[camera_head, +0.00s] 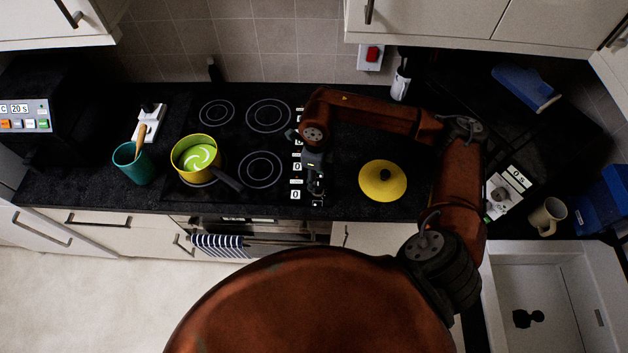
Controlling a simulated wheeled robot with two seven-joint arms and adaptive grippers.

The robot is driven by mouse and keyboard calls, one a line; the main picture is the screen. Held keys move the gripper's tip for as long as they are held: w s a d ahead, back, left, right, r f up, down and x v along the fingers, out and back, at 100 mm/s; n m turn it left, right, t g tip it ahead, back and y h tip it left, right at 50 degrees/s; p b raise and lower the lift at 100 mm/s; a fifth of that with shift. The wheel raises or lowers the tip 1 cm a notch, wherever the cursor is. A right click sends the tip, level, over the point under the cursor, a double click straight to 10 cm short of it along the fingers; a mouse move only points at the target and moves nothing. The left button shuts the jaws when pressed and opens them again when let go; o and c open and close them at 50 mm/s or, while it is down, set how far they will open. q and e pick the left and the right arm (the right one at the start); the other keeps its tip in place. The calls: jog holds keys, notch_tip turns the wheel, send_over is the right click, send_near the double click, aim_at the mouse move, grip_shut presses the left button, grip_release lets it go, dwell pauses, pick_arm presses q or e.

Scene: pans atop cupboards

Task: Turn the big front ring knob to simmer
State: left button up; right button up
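The black hob has two burner rings at the back and a big front ring (260,170) right of the pot. A column of small white knob labels (296,195) runs along the hob's right edge. My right arm reaches in from the right, and its gripper (316,188) points down beside the front labels. The gripper and wrist hide much of the knob column, so I cannot tell the knob's setting or whether the fingers touch it. The finger opening is too small and dark to read. My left gripper is not in view.
A yellow pot (187,148) with green contents stands on the front left ring, its handle pointing right. A yellow lid (383,193) lies right of my gripper. A teal cup (127,173) stands at left. A mug (547,217) stands by the sink (507,282).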

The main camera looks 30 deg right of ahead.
aim_at(318, 186)
jog(key=f, duration=0.4)
jog(key=shift+s+d, duration=0.2)
jog(key=shift+f+p, duration=0.3)
jog(key=shift+f, duration=0.55)
jog(key=c, duration=1.2)
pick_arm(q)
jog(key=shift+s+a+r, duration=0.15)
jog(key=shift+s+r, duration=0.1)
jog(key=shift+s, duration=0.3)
pick_arm(e)
jog(key=shift+o, duration=0.2)
